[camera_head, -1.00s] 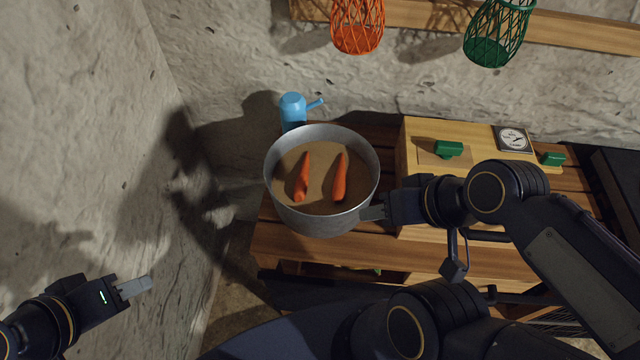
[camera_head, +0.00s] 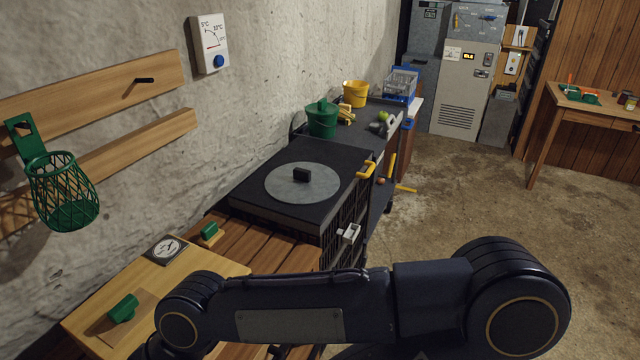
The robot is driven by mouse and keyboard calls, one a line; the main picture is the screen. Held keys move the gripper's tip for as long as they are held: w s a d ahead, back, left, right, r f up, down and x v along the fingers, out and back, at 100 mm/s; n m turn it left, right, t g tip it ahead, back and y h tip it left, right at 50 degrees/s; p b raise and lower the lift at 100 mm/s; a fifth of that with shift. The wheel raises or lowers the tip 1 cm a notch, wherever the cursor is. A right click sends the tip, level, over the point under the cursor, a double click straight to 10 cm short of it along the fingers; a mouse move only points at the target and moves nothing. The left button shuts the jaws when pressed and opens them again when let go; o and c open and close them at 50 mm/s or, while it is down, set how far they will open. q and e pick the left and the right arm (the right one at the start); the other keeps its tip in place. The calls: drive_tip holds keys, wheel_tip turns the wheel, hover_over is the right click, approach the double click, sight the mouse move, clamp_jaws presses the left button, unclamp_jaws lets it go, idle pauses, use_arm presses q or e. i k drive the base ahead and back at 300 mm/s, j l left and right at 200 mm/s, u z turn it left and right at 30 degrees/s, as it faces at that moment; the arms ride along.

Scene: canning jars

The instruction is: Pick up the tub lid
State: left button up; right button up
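A round grey lid with a black knob, which looks like the tub lid (camera_head: 322,188), lies flat on a black box-like unit (camera_head: 275,215) beyond the wooden bench. My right arm stretches across the bottom of the view, with its gripper end out of sight at the lower left. My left gripper is not in view. Nothing touches the lid. The metal tub with carrots is outside the present view.
A green basket (camera_head: 64,195) hangs on the wall. A green pot (camera_head: 321,122) and a yellow bucket (camera_head: 355,94) stand behind the lid. Open floor (camera_head: 470,190) lies to the right.

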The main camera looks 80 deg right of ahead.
sight(297, 183)
drive_tip(key=z, duration=2.7)
drive_tip(key=u, duration=0.7)
drive_tip(key=i+l+u, duration=0.15)
drive_tip(key=u, duration=0.2)
drive_tip(key=l+u, duration=0.35)
drive_tip(key=i+l+u, duration=0.1)
drive_tip(key=l+u, duration=0.7)
drive_tip(key=l, duration=2.25)
